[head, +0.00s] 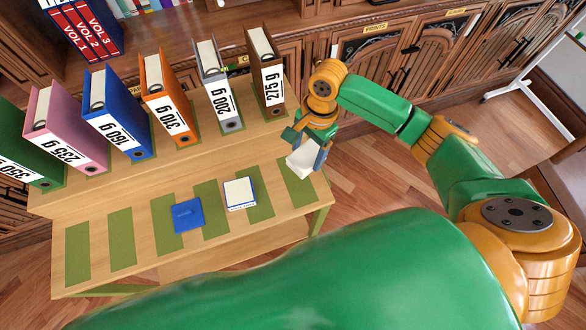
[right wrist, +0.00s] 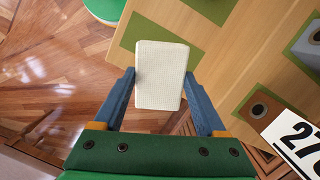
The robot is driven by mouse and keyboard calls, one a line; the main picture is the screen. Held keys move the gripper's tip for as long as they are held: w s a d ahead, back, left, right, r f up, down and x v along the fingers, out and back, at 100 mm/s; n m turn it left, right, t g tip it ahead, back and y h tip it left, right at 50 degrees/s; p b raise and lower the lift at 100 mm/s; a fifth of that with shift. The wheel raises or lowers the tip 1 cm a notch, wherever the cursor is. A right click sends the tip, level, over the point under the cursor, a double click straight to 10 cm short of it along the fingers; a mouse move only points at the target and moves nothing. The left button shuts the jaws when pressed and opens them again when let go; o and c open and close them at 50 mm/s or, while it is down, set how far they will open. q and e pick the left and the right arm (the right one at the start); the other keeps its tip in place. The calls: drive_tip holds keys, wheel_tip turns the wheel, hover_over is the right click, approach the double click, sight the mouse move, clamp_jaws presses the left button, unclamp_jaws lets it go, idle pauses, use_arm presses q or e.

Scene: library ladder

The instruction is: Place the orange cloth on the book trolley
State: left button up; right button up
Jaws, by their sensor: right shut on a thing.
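My right gripper (head: 310,155) is shut on a white, waffle-textured folded cloth (head: 301,161), above the right end of a stepped wooden stand (head: 140,187). In the right wrist view the white cloth (right wrist: 160,76) sits between the two blue fingers, past the stand's edge. No orange cloth shows in either view. On the stand's lower step lie a folded blue cloth (head: 188,215) and a white item with a blue edge (head: 240,193). I cannot identify a book trolley for certain. My left gripper is not in view.
Several binders with gram labels, including an orange one (head: 163,97) and a brown one (head: 265,68), stand on the upper step. Green strips (head: 298,183) mark the lower step. A white wheeled frame (head: 530,90) stands at right. Wooden floor (head: 350,180) is open right of the stand.

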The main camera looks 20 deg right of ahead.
sight(297, 158)
drive_tip(key=a+f, duration=0.1)
drive_tip(key=f, duration=0.1)
drive_tip(key=a+f, duration=0.2)
drive_tip(key=shift+s+a+f, duration=0.15)
drive_tip(key=shift+s+f, duration=0.05)
drive_tip(key=shift+f, duration=0.15)
wheel_tip(297, 158, down, 3)
drive_tip(key=shift+s+a+f+b, duration=0.1)
drive_tip(key=shift+a+f+b, duration=0.1)
drive_tip(key=shift+b, duration=0.1)
drive_tip(key=o, duration=1.1)
drive_tip(key=shift+o, duration=0.2)
drive_tip(key=r, duration=0.4)
drive_tip(key=d+r+p, duration=0.1)
drive_tip(key=r, duration=0.7)
drive_tip(key=shift+w+d+p, duration=0.4)
